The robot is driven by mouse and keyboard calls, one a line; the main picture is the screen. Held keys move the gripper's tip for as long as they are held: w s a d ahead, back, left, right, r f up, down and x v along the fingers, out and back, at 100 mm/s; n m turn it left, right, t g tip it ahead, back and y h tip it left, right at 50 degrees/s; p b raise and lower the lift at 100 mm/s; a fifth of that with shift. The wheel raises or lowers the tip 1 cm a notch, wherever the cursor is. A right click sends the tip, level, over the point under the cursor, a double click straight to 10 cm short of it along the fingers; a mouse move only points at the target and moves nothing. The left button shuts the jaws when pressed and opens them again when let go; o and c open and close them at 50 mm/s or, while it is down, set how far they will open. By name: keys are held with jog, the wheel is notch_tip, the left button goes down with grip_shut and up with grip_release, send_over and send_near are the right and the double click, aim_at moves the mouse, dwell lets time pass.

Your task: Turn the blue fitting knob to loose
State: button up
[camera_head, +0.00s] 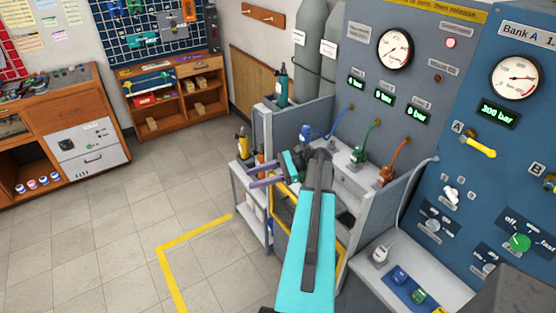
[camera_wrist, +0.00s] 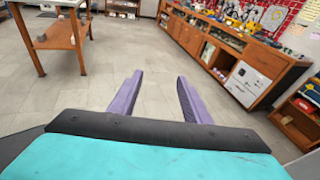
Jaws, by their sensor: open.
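A blue fitting (camera_head: 306,132) with a blue hose stands on the grey bench at the foot of the grey gauge panel, in the head view. Its knob is too small to read its setting. My gripper (camera_head: 251,176) has purple fingers and is to the left of the bench, pointing left, away from the panel. The fingers are apart and empty, as the wrist view also shows (camera_wrist: 160,76). That view faces the open room and does not show the blue fitting.
A green fitting (camera_head: 358,156) and an orange fitting (camera_head: 385,175) stand right of the blue one. Grey side walls (camera_head: 292,122) bound the bench. A small cart (camera_head: 247,190) with bottles stands at its left. The tiled floor (camera_head: 120,240) on the left is clear.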

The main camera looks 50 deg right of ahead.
jog(key=a+f+n+g+h+b, duration=0.2)
jog(key=a+f+n+g+b, duration=0.5)
jog(key=a+f, duration=2.05)
jog(key=s+a+f+n+g+h+b, duration=0.2)
jog(key=s+a+f+n+g+h, duration=0.2)
jog(key=s+a+f+n, duration=0.3)
jog(key=s+a+f+n+g+h+b, duration=0.2)
jog(key=s+a+f+n+g+h, duration=0.2)
jog(key=s+f+n, duration=0.7)
jog(key=s+a+f+h, duration=0.2)
jog(key=s+a, duration=0.1)
jog(key=shift+s+n+g, duration=0.3)
jog(key=shift+s+g, duration=0.05)
jog(key=shift+g, duration=0.05)
jog(key=shift+a+f, duration=0.1)
